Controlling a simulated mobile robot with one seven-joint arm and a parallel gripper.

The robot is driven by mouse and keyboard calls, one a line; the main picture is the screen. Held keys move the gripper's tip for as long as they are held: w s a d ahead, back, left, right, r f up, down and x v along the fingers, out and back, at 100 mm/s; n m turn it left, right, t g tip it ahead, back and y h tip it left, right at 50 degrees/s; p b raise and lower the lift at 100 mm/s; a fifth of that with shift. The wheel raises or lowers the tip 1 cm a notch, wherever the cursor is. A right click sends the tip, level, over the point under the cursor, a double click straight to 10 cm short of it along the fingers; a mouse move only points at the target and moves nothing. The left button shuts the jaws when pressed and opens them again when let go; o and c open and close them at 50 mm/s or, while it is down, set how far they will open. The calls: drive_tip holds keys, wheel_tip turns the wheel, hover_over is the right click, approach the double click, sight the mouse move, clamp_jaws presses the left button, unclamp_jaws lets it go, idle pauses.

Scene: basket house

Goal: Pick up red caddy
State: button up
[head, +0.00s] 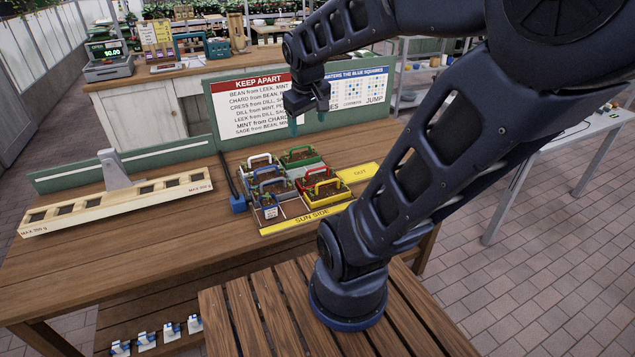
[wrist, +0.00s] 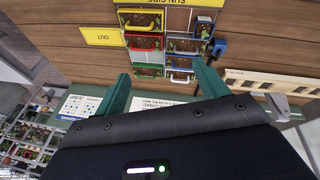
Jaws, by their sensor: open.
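The red caddy (head: 315,179) sits in the tray of planted caddies on the wooden table, between the green caddy (head: 300,156) behind and the yellow caddy (head: 325,193) in front. It also shows in the wrist view (wrist: 143,41) as a red-edged box with dark soil and a raised handle. My gripper (head: 307,113) is open and empty, up above and behind the tray near the sign board. In the wrist view its two green fingers (wrist: 161,80) are spread apart, with the caddies beyond them.
A blue caddy (head: 271,184), a white-handled caddy (head: 261,163) and a small dark blue box (head: 269,212) share the tray. A yellow OUT pad (head: 358,173) lies to its right. A long balance (head: 118,202) stands left. The sign board (head: 258,110) rises behind.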

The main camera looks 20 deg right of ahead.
drive_tip(key=w+d+f+n+g+h, duration=0.2)
drive_tip(key=w+d+f+n, duration=0.2)
drive_tip(key=w+f+n, duration=0.5)
drive_tip(key=n+g+h, duration=0.1)
drive_tip(key=n, duration=0.5)
approach(316, 179)
drive_tip(key=shift+x, duration=4.55)
drive_tip(key=c, duration=0.9)
drive_tip(key=shift+r, duration=0.15)
